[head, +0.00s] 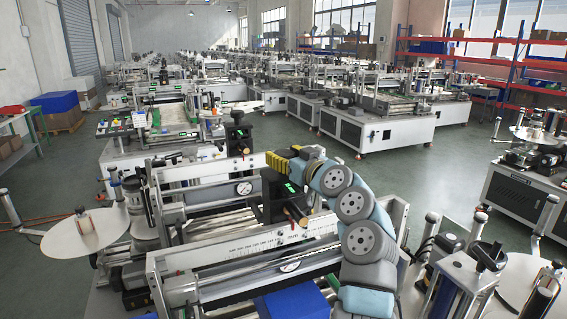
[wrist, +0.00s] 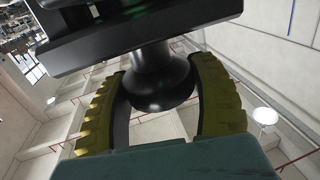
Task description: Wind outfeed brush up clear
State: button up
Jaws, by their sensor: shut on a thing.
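My gripper (head: 284,163), with ribbed yellow fingers, is at the top of a black unit with a green display (head: 272,200) on the near labelling machine. In the wrist view my gripper (wrist: 156,78) has one finger on each side of a round black knob (wrist: 160,66) and is shut on it. The knob joins a dark block (wrist: 130,25). In the head view my fingers hide the knob. I cannot make out the brush itself.
A rail with a printed scale (head: 245,248) crosses the near machine below the unit. A white reel disc (head: 85,232) stands at left and a blue box (head: 292,304) in front. A similar black unit (head: 238,137) stands behind. Open floor (head: 440,165) lies at right.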

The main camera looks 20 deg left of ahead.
jog(key=shift+f+n+g+y+b, duration=0.2)
jog(key=shift+n+g+y+b, duration=0.4)
jog(key=shift+g, duration=0.7)
jog(key=shift+f+n, duration=0.15)
jog(key=shift+n, duration=0.25)
jog(key=o, duration=1.2)
jog(key=shift+w, duration=0.1)
jog(key=shift+r+v, duration=0.25)
jog(key=shift+v, duration=1)
jog(key=shift+f+v, duration=0.2)
jog(key=shift+v, duration=4.55)
